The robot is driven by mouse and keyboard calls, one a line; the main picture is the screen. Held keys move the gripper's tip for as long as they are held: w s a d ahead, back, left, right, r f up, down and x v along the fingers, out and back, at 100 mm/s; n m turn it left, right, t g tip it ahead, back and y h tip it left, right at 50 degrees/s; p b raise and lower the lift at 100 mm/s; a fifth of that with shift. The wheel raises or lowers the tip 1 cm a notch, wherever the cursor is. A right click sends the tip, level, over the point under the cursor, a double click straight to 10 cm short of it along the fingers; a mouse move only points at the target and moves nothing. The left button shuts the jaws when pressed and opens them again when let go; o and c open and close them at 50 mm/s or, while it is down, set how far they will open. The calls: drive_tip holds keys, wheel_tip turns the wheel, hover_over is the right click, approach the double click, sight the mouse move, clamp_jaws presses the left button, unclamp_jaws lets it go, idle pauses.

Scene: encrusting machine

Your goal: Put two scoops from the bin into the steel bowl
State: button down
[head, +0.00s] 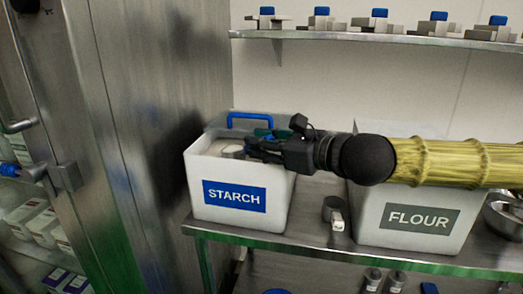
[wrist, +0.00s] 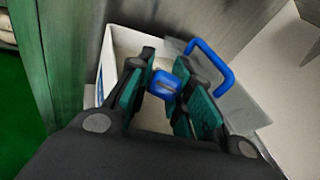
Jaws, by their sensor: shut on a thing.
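The white starch bin (head: 195,190) stands open on the steel table, with pale starch inside; its rim and contents also show in the wrist view (wrist: 108,50). My gripper (head: 255,146) is over the bin's mouth, reaching in from the right. In the wrist view its green-padded fingers (wrist: 164,70) are closed on a small blue handle end (wrist: 164,86), which looks like a scoop's. A pale, round part (head: 232,152) shows by the fingertips at starch level; whether it is loaded is unclear. The steel bowl (head: 506,215) is at the right edge, partly cut off.
A clear lid with a blue handle (head: 250,120) is behind the starch bin, also in the wrist view (wrist: 212,62). A flour bin (head: 415,240) stands right, under my arm. A steel cabinet (head: 140,110) rises close on the left.

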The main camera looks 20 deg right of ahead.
drive_tip(key=shift+s+d+t+b, duration=0.1)
drive_tip(key=shift+s+t+b, duration=0.2)
drive_tip(key=shift+b, duration=0.75)
drive_tip(key=shift+t+y, duration=0.5)
drive_tip(key=shift+t, duration=0.1)
drive_tip(key=shift+s+d+r+p, duration=0.2)
drive_tip(key=shift+r+p, duration=0.35)
drive_tip(key=shift+r, duration=1.1)
drive_tip(key=shift+s+d+r+p, duration=0.1)
drive_tip(key=shift+s+r+p, duration=0.4)
drive_tip(key=shift+r, duration=1.15)
drive_tip(key=shift+s+d+r+p, duration=0.1)
drive_tip(key=shift+r+p, duration=0.55)
drive_tip(key=shift+r, duration=1)
